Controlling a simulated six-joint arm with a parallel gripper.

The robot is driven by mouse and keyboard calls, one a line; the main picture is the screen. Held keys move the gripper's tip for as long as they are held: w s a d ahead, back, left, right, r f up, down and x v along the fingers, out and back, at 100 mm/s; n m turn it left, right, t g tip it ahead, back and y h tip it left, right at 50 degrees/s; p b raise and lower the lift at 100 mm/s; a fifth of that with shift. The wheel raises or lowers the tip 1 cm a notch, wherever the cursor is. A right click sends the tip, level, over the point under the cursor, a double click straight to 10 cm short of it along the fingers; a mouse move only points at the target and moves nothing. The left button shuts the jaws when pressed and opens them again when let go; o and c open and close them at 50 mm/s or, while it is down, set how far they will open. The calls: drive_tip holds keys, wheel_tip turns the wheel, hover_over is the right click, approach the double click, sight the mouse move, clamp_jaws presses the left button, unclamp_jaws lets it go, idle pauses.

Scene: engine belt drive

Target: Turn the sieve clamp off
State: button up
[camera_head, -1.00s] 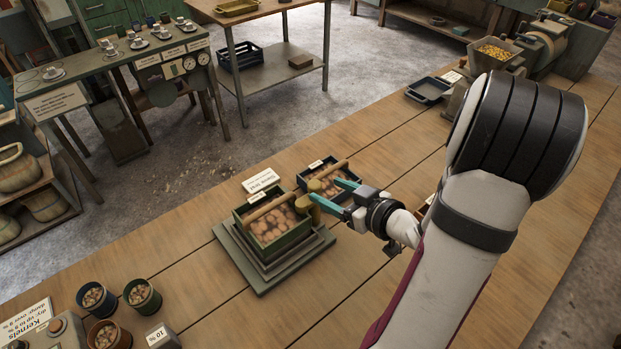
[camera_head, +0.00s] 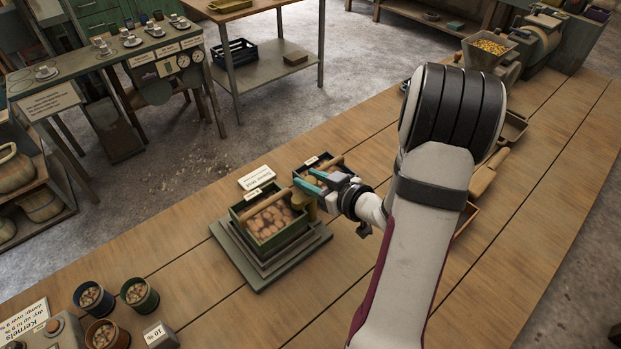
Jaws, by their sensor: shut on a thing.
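A green tray of brown lumps (camera_head: 237,213) with a wooden bar handle sits on a stepped green base (camera_head: 262,277) on the bench. An olive-brown knob (camera_head: 309,208) stands at the tray's right corner; I take it for the sieve clamp. My gripper (camera_head: 305,184) comes in from the right, its teal fingers close together at the top of this knob. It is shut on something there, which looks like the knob. The fingers partly hide it, so the exact grip and the knob's turn are unclear.
A second dark tray (camera_head: 308,167) with a handle lies close behind my gripper. A small white sign (camera_head: 256,177) stands behind the green tray. Several pots of kernels (camera_head: 138,294) are at the front left.

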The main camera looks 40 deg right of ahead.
clamp_jaws()
drive_tip(key=n+g+y, duration=0.1)
drive_tip(key=n+y, duration=0.3)
drive_tip(key=shift+y, duration=0.4)
drive_tip(key=n+g+y, duration=0.3)
drive_tip(key=n+y, duration=0.1)
drive_tip(key=shift+n+y, duration=0.3)
drive_tip(key=shift+n, duration=0.1)
drive_tip(key=n+g+y, duration=0.2)
drive_tip(key=n+g, duration=0.2)
drive_tip(key=shift+y, duration=0.4)
drive_tip(key=shift+n+g+y, duration=0.5)
drive_tip(key=shift+n+g, duration=1.2)
drive_tip(key=shift+g, duration=0.1)
